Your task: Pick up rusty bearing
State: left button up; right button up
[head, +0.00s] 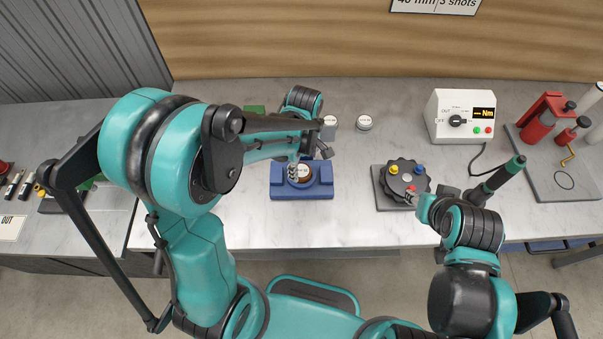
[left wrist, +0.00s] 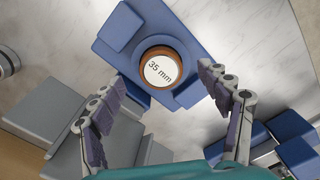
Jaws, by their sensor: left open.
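The rusty bearing (head: 301,174) is a brown ring with a white face, seated in a blue holder (head: 283,192) on the bench. In the left wrist view the bearing (left wrist: 160,68) shows its rusty rim and a "35 mm" label, in the holder (left wrist: 118,32). My left gripper (head: 309,158) is above the holder. In the left wrist view its fingers (left wrist: 163,82) are spread, one to each side of the bearing's near edge, with nothing between them. My right gripper (head: 429,198) is beside a black lobed disc; its finger opening is unclear.
The black disc (head: 405,178) with coloured knobs sits on a grey plate to the right. A small round labelled piece (head: 364,123) stands behind. A white control box (head: 461,116) and red tools (head: 541,118) are further right. The bench front between holder and disc is clear.

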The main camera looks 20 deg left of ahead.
aim_at(303, 171)
pick_arm(q)
notch_tip(303, 171, down, 4)
jog(key=shift+a+r+b, duration=0.15)
jog(key=shift+b, duration=0.2)
jog(key=shift+c, duration=0.3)
jog(key=c, duration=1.5)
jog(key=shift+o, duration=0.2)
jog(key=shift+r, duration=0.2)
